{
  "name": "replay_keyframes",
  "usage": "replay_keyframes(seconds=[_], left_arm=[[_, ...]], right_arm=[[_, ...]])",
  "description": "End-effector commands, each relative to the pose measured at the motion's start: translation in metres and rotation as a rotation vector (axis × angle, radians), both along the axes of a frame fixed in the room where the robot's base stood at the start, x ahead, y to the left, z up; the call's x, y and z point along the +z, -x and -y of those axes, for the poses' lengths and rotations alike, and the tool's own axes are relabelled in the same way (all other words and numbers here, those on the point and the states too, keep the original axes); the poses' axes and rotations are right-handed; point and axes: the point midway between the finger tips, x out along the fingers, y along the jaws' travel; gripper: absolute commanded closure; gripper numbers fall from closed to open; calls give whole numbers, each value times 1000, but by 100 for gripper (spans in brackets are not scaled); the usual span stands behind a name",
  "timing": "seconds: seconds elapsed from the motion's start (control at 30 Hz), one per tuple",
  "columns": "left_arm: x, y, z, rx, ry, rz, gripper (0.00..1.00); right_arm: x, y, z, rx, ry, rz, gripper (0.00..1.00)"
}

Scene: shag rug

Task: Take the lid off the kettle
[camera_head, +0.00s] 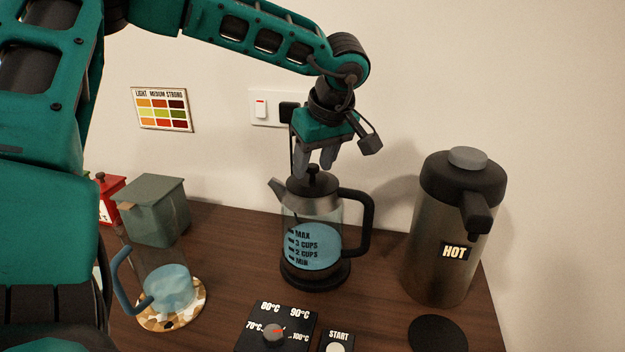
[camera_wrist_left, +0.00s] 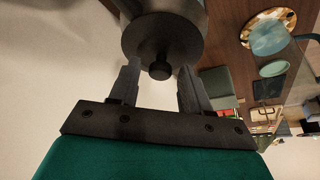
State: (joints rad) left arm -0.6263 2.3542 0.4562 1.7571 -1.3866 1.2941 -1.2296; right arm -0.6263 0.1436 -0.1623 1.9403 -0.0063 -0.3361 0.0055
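The kettle (camera_head: 313,225) is glass with blue liquid, a steel collar, a black base and a black handle on its right. Its dark lid (camera_head: 302,185) with a small black knob (camera_head: 313,175) sits on top. My left gripper (camera_head: 316,164) points down just above the lid. In the left wrist view my left gripper (camera_wrist_left: 159,78) is open, and the lid's knob (camera_wrist_left: 160,70) lies between the two fingertips with gaps on both sides. I cannot see the fingers touching the knob. My right gripper is not in view.
A tall steel dispenser (camera_head: 437,240) marked HOT stands right of the kettle. A glass mug (camera_head: 166,282) on a patterned coaster (camera_head: 193,310) and a grey-green canister (camera_head: 158,210) stand left. A temperature dial panel (camera_head: 292,318) and START button (camera_head: 336,341) lie in front.

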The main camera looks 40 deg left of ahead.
Motion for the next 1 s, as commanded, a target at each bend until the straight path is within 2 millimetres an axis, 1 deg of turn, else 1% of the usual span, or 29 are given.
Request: replay_keyframes(seconds=[0.03,0.07,0.47,0.8,0.93,1.0], left_arm=[[0,0,0,0,0,0,58],[0,0,0,0,0,0,61],[1,0,0,0,0,0,99],[2,0,0,0,-1,1,100],[10,-1,0,0,-1,3,100],[18,-1,0,2,-1,4,100]], right_arm=[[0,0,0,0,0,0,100],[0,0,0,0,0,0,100],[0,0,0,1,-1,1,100],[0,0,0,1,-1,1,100],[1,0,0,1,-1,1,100],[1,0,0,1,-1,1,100]])
